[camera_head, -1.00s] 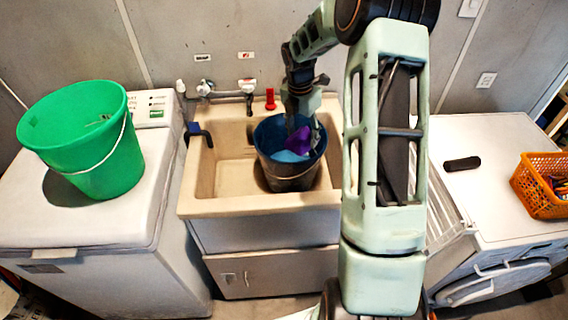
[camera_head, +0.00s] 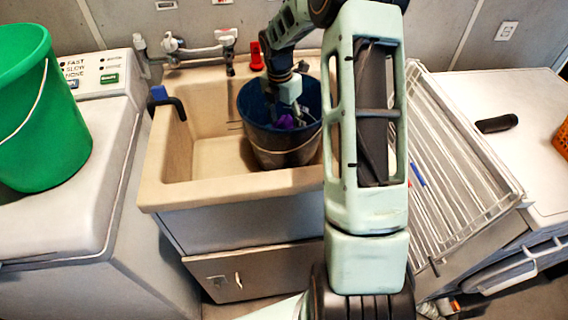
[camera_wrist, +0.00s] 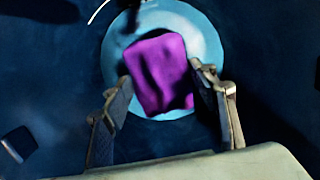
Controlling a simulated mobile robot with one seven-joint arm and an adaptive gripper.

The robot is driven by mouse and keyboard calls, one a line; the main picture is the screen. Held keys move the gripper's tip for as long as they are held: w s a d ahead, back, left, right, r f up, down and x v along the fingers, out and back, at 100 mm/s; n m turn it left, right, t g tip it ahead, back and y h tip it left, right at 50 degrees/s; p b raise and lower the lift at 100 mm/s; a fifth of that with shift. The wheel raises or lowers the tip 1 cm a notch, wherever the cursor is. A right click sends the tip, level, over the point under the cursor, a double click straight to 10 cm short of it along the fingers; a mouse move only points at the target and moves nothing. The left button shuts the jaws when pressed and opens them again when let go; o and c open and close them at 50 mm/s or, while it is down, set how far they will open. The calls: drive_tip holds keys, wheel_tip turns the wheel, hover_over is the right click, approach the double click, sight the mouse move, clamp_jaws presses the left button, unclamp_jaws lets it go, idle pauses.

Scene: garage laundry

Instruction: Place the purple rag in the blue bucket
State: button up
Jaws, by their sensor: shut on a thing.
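The blue bucket (camera_head: 270,143) stands upright in the sink, its outer wall looking greyish lower down. My gripper (camera_head: 288,112) reaches down inside the bucket, partly hidden by its rim. The purple rag (camera_head: 285,122) shows as a small patch at the gripper's tips inside the bucket. In the wrist view the purple rag (camera_wrist: 160,75) lies between the two fingers of my gripper (camera_wrist: 161,88), which is shut on it. Behind the rag is a round light blue surface (camera_wrist: 118,48), with dark blue bucket wall around it. Whether the rag touches the bottom I cannot tell.
The beige sink (camera_head: 165,195) has a tap (camera_head: 230,55) and a red item (camera_head: 257,55) at its back edge. A green bucket (camera_head: 45,120) stands on the washer at left. A wire rack (camera_head: 455,165) and an orange basket (camera_head: 562,140) are at right.

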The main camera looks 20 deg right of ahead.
wheel_tip(320, 180, down, 11)
drive_tip(key=shift+f+b, duration=0.2)
drive_tip(key=shift+b, duration=0.85)
drive_tip(key=shift+f, duration=0.1)
drive_tip(key=o, duration=1.2)
drive_tip(key=shift+o, duration=0.2)
drive_tip(key=r, duration=0.4)
drive_tip(key=r+p, duration=0.1)
drive_tip(key=r, duration=0.3)
drive_tip(key=a+r, duration=0.1)
drive_tip(key=r, duration=0.3)
drive_tip(key=shift+s+a+r+p, duration=0.1)
drive_tip(key=shift+s+p, duration=0.2)
drive_tip(key=shift+s, duration=0.05)
